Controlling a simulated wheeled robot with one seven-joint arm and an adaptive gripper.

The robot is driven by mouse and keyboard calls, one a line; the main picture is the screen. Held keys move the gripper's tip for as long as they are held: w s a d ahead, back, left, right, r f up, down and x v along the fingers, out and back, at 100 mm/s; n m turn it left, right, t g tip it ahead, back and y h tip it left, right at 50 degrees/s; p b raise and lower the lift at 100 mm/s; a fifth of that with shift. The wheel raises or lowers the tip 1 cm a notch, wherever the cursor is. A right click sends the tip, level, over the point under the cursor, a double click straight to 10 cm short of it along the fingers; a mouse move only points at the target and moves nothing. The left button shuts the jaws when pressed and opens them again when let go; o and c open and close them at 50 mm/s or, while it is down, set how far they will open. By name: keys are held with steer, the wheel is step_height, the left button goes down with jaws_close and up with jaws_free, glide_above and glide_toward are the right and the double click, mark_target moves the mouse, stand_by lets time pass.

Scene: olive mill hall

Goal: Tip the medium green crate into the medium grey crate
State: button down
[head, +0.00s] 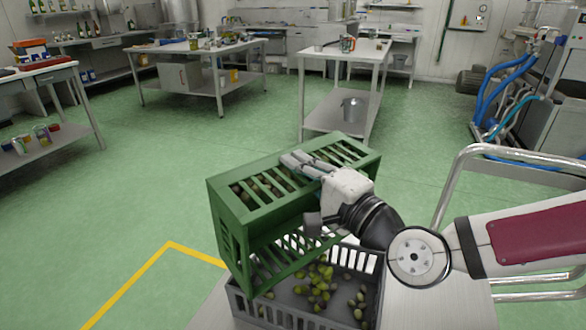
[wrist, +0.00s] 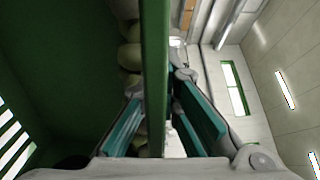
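The green crate (head: 290,209) is held tilted steeply on its side above the grey crate (head: 288,319). My gripper (head: 297,163) is shut on one of its slatted walls. In the wrist view, that green wall (wrist: 155,60) runs between the two teal-padded fingers. Olives (head: 260,190) still show through the slots of the green crate, and some show in the wrist view (wrist: 130,55). Green and dark olives (head: 318,283) lie in the grey crate below. The green crate hides the grey crate's back left part.
The grey crate stands on a pale table top (head: 415,300). A metal rail (head: 455,180) rises at the right near my arm. A steel table (head: 345,75) with a bucket (head: 353,109) on its lower shelf stands behind. The green floor at the left is clear.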

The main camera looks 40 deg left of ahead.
steer(key=shift+s+d+r+t+y+b, duration=0.2)
steer(key=shift+d+y+b, duration=0.25)
steer(key=shift+d, duration=0.25)
steer(key=shift+s+d+r+t+y+b, duration=0.1)
steer(key=shift+s+d+y+b, duration=0.1)
steer(key=shift+d+y+b, duration=0.3)
steer(key=shift+d, duration=0.2)
stand_by(0.9)
